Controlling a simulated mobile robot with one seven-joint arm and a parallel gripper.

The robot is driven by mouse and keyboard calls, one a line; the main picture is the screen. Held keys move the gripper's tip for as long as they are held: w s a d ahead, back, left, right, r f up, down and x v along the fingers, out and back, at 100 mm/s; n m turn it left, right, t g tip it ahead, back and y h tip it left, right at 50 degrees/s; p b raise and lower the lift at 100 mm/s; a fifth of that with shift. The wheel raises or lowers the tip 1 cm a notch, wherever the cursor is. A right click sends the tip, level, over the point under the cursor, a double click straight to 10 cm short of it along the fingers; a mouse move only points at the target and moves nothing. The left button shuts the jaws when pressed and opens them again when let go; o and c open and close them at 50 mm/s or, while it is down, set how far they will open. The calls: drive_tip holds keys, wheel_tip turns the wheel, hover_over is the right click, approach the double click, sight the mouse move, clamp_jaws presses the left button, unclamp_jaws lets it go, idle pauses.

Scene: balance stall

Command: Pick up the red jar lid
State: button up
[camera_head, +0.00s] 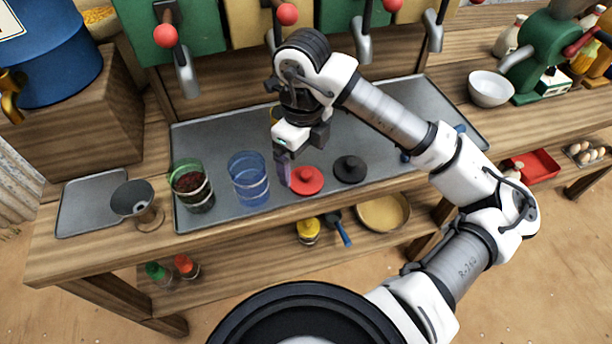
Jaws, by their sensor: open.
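The red jar lid (307,180) lies flat on the grey metal tray near its front edge, with its knob facing up. My gripper (286,170) is open and points down, just left of the red lid. One finger shows clearly beside the lid's left edge, and the other is partly hidden by the gripper body. I cannot tell whether the finger touches the lid. No object shows between the fingers.
A black lid (350,169) lies right of the red one. A blue glass (249,178) and a green glass with dark contents (192,186) stand to the left. Dispenser levers with red knobs (288,14) hang behind. A metal funnel (137,203) stands at far left.

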sight(304, 172)
drive_tip(key=shift+w+f+p, duration=0.15)
drive_tip(key=shift+f+p, duration=0.6)
drive_tip(key=shift+f, duration=1.9)
drive_tip(key=c, duration=1)
